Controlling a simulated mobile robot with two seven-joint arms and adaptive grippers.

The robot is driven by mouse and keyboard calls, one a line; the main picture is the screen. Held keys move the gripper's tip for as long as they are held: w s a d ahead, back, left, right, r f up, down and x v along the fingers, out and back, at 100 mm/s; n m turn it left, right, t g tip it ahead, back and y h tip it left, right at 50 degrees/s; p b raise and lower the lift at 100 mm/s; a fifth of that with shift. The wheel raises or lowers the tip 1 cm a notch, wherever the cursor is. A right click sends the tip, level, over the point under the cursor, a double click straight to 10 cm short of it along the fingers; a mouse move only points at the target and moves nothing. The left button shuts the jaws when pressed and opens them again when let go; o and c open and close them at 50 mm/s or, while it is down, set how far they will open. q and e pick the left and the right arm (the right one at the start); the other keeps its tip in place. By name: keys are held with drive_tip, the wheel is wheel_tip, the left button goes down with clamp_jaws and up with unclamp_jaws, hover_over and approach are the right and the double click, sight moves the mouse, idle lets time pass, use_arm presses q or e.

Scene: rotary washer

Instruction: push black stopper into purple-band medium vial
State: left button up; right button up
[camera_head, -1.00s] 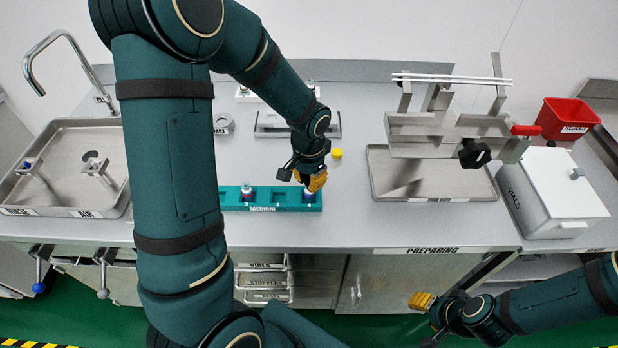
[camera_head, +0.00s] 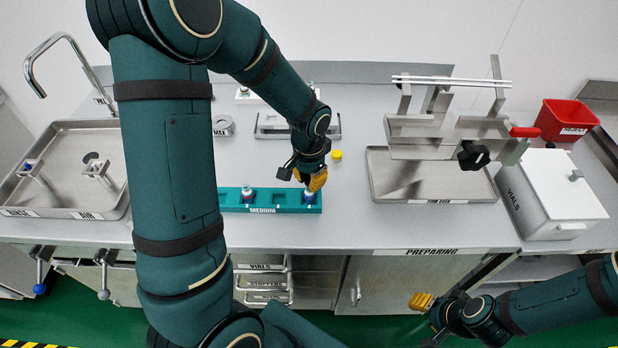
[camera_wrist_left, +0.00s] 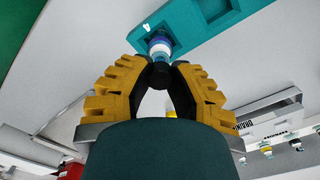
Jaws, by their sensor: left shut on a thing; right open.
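My left gripper (camera_head: 312,182) is over the right end of the teal rack marked MEDIUM (camera_head: 232,204). It is shut on a small dark piece that appears to be the black stopper (camera_wrist_left: 159,74). A vial with a blue-purple band (camera_wrist_left: 159,45) stands in the rack's end slot, directly at the fingertips; it also shows below the gripper in the head view (camera_head: 309,196). Whether the stopper sits inside the vial's mouth is hard to tell. A second vial (camera_head: 247,190) stands further left in the rack. My right gripper (camera_head: 421,301) is open and empty, in front of the counter.
A yellow cap (camera_head: 336,155) lies behind the rack. A metal tray (camera_head: 430,187) with a press stand (camera_head: 445,135), a white VIALS box (camera_head: 555,185) and a red bin (camera_head: 567,120) are at right. A sink (camera_head: 75,145) is at left. Counter right of the rack is clear.

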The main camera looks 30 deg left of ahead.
use_arm(q)
drive_tip(key=shift+f+b, duration=0.7)
drive_tip(key=shift+f, duration=0.15)
idle(1.5)
drive_tip(key=o, duration=0.8)
drive_tip(key=shift+r, duration=0.15)
